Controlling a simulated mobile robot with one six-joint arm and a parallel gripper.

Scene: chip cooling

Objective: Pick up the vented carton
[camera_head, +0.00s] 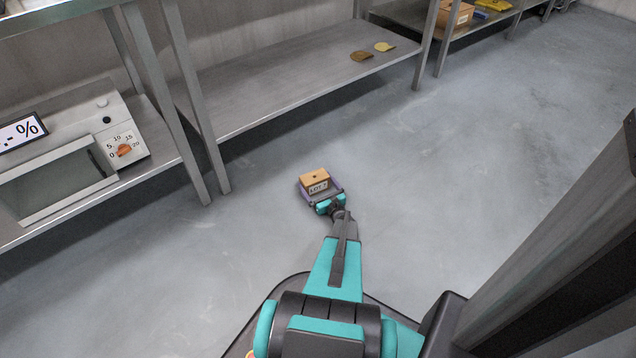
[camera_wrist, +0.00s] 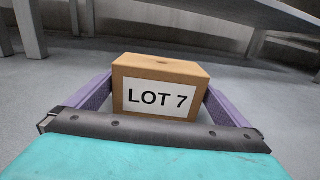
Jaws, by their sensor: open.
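The vented carton (camera_head: 313,177) is a small tan box with a white label on its front face and a small dark spot on top. In the wrist view the carton (camera_wrist: 160,68) stands upright and its label reads "LOT 7". My gripper (camera_head: 321,191) is low over the floor with its purple fingers on either side of the carton. In the wrist view my gripper (camera_wrist: 157,98) is open around the carton, close to both its sides. The carton's underside is hidden, so I cannot tell whether it rests on the floor.
A metal shelf (camera_head: 275,85) at upper left holds two small flat pieces, one brown (camera_head: 361,56) and one yellow (camera_head: 384,46). An oven-like appliance (camera_head: 65,180) stands on a shelf at left. Another box (camera_head: 456,14) sits farther back. The grey floor (camera_head: 480,150) at right is clear.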

